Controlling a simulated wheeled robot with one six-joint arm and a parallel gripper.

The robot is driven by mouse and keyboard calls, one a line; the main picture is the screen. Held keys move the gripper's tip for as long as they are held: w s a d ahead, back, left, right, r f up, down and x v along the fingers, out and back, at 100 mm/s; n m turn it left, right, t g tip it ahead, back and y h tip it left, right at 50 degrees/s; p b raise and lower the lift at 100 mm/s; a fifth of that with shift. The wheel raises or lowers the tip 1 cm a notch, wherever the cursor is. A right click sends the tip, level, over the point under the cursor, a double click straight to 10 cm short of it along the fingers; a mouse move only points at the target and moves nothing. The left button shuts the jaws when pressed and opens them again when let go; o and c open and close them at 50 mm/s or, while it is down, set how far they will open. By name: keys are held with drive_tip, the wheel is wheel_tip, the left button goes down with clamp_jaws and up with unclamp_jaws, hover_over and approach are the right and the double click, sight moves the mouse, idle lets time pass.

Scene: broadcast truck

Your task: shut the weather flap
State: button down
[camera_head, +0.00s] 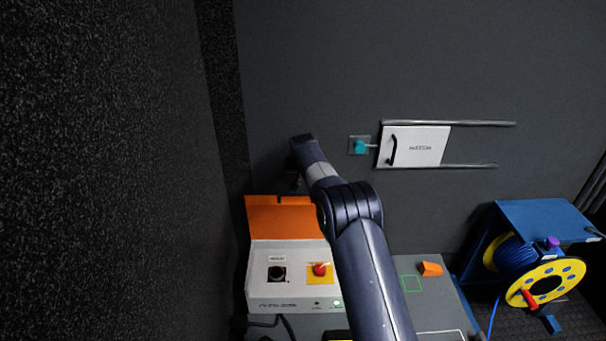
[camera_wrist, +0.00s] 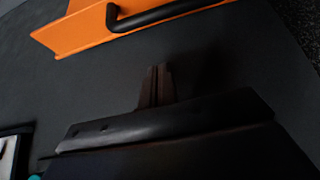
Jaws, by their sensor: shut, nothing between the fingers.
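The weather flap appears to be the orange panel (camera_head: 270,222) at the back of the white control box (camera_head: 262,302), raised open with the box's top uncovered. In the wrist view the orange panel (camera_wrist: 80,33) crosses the top, with a black bar handle (camera_wrist: 165,15) on it. My gripper (camera_wrist: 158,82) is shut and empty, its fingertips apart from the panel and handle in that picture. In the head view my gripper (camera_head: 294,184) is a dark shape just above the panel's upper edge, partly hidden by my wrist.
The box top carries a black knob (camera_head: 277,273) and a red button (camera_head: 320,269). A white sliding panel (camera_head: 425,146) sits between two wall rails, with a cyan piece (camera_head: 360,147) at its left. An orange block (camera_head: 430,269) lies on the bench; a cable reel (camera_head: 530,280) stands right.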

sight(303, 201)
drive_tip(key=shift+s+f+b, duration=0.5)
drive_tip(key=shift+s+f, duration=0.1)
drive_tip(key=shift+s, duration=0.15)
drive_tip(key=shift+s+f+b, duration=0.5)
drive_tip(key=shift+s+f, duration=0.05)
drive_tip(key=shift+s, duration=0.2)
